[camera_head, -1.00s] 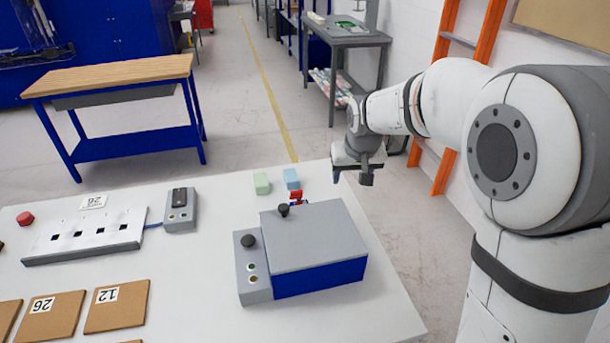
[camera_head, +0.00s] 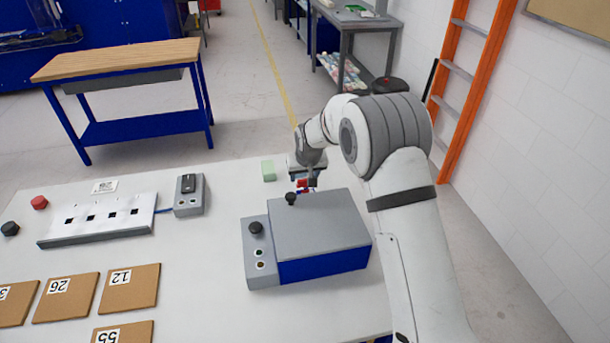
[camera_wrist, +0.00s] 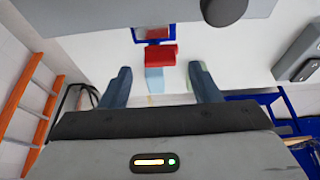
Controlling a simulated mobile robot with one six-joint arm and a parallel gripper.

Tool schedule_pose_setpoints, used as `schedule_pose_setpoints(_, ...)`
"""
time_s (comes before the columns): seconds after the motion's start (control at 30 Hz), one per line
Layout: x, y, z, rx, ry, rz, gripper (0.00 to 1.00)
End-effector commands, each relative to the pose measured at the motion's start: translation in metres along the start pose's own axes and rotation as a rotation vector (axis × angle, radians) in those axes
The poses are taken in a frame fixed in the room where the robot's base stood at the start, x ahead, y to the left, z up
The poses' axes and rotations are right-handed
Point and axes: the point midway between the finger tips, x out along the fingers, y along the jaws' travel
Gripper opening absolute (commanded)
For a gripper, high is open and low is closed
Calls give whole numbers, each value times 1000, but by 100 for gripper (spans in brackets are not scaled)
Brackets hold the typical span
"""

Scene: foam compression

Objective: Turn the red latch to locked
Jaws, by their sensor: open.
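The red latch (camera_head: 304,184) sits at the back edge of the grey-lidded blue box (camera_head: 322,262), below my gripper in the head view. In the wrist view the red latch (camera_wrist: 160,54) lies ahead of and between the fingers, with a blue plate behind it. My gripper (camera_wrist: 158,88) is open, and its two dark fingers are apart with nothing gripped between them. In the head view my gripper (camera_head: 306,180) is just behind the box, partly covering the latch. I cannot tell whether the fingers touch the latch.
A black knob (camera_head: 291,198) stands on the lid. A grey control panel (camera_head: 258,250) adjoins the box's left side. A green block (camera_head: 268,170) lies left of my gripper; a light blue block (camera_wrist: 154,79) shows beyond the latch. A socketed plate (camera_head: 100,220) and numbered brown tiles (camera_head: 130,288) lie left.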

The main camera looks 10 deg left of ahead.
Motion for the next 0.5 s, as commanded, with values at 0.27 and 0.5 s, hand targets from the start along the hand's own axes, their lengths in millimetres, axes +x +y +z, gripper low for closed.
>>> schedule_pose_setpoints(0.27,21,0,-1,0,0,0,56)
schedule_pose_setpoints(0.5,23,0,0,0,1,0,56)
